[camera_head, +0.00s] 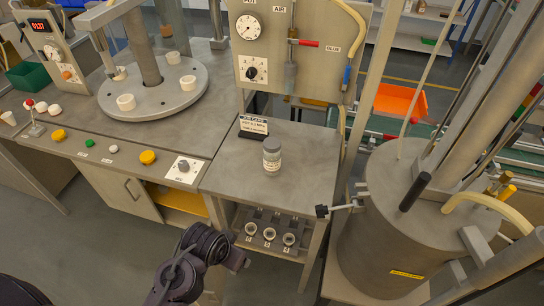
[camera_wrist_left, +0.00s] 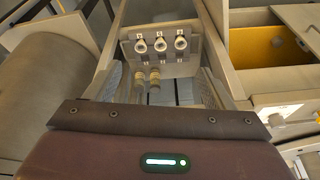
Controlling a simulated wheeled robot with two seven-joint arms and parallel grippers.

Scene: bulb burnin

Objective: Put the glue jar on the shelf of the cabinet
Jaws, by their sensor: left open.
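The glue jar (camera_head: 272,156) is a small clear jar with a grey lid and pale label. It stands upright on the grey bench top, in front of a small sign. The cabinet (camera_head: 130,190) is under the bench to the left, with a handled grey front and a yellow interior (camera_head: 183,203) partly visible. This yellow interior also shows in the left wrist view (camera_wrist_left: 265,52). My left gripper (camera_head: 236,262) is low in front of the bench, below and apart from the jar. Its jaws are open and empty in the left wrist view (camera_wrist_left: 160,88). My right gripper is out of view.
A rack with three round fittings (camera_head: 270,235) sits under the bench, close beyond my left gripper. A large grey tank (camera_head: 385,235) stands right, with a valve handle sticking out left. A turntable (camera_head: 153,88) and gauge panel (camera_head: 290,50) stand behind. Bench top around the jar is clear.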

